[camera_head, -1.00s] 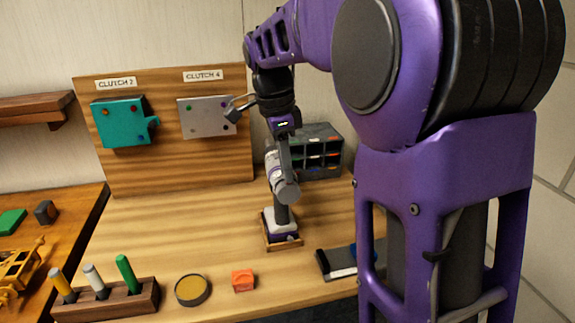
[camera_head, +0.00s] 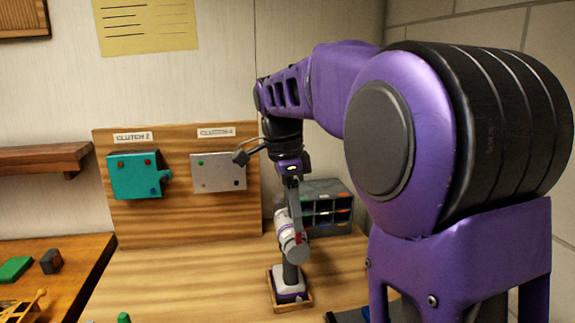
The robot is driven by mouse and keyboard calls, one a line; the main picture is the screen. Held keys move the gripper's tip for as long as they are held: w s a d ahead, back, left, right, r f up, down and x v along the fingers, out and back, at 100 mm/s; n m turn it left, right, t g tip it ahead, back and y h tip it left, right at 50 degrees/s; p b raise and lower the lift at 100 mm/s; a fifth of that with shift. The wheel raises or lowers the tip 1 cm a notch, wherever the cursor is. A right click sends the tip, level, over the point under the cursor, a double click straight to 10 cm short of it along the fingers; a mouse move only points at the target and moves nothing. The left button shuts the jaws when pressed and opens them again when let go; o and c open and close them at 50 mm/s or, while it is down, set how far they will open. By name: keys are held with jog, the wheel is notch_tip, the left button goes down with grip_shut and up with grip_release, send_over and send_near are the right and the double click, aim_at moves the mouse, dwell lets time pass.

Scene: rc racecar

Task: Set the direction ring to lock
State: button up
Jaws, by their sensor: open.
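A power driver (camera_head: 285,228), white and purple with a grey rounded end, stands upright with its base in a small wooden cradle (camera_head: 308,303) on the workbench. My gripper (camera_head: 298,236) points down from above, its fingers at the upper body of the driver. It is open; the finger gap is seen nearly edge-on, and I cannot tell whether the fingers touch the driver. A small red patch shows near the fingertips. The direction ring cannot be made out at this size, nor can its setting.
A wooden backboard (camera_head: 215,218) holds a teal clutch plate (camera_head: 133,180) and a grey one (camera_head: 208,178). A grey drawer bin (camera_head: 325,200) stands behind the driver. The bench (camera_head: 190,285) left of the driver is mostly clear. A shelf (camera_head: 35,158) juts out at left.

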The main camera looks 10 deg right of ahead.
notch_tip(320, 180, up, 14)
jog(key=a, duration=0.2)
jog(key=shift+r, duration=0.1)
